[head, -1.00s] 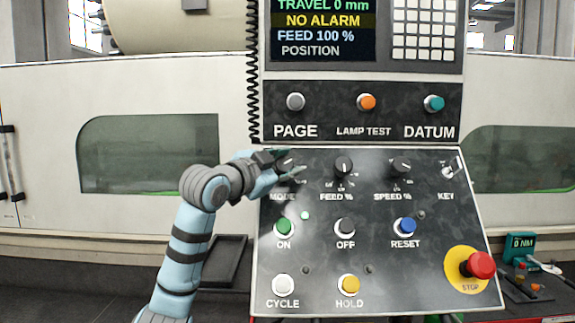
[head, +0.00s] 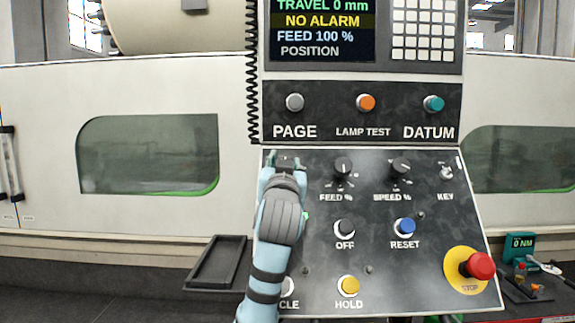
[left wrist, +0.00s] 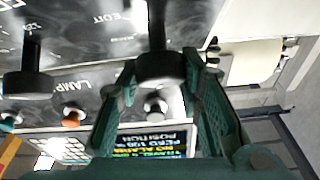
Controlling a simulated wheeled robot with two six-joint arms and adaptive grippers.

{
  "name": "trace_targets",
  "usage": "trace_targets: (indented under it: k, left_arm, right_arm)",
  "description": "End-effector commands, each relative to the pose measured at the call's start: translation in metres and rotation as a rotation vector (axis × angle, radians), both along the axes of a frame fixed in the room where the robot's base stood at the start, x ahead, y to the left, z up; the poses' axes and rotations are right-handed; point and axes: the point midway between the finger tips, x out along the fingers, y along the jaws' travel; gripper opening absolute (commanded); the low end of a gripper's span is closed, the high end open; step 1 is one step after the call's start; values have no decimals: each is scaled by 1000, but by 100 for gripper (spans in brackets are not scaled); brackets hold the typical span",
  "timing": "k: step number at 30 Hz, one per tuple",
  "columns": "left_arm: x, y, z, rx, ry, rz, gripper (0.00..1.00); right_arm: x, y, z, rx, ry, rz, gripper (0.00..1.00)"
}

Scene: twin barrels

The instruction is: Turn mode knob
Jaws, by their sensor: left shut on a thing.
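The mode knob (left wrist: 159,66) is a dark round knob, seen in the left wrist view between the two green fingers of my left gripper (left wrist: 160,82). The fingers are shut on it from both sides. In the head view my left gripper (head: 284,168) is at the upper left of the black panel (head: 375,270) and hides the mode knob and its label. Which way the knob points cannot be told. My right gripper is not in view.
The feed knob (head: 343,167), speed knob (head: 401,167) and key switch (head: 446,173) stand to the right. Below are the OFF button (head: 345,228), RESET button (head: 405,226), HOLD button (head: 348,285) and red stop button (head: 480,265). My arm covers the ON button.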

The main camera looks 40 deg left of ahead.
Motion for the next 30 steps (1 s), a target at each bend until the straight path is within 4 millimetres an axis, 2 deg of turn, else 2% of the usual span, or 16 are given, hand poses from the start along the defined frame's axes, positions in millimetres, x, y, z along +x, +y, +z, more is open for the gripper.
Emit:
trace_targets:
  k: [12,29,30]
  left_arm:
    - [2,0,-4,-144,-95,135,5]
    - [2,0,-5,-167,-110,160,5]
    - [2,0,-5,-167,-110,160,36]
  right_arm:
    - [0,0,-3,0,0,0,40]
    - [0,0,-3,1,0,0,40]
    - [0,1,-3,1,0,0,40]
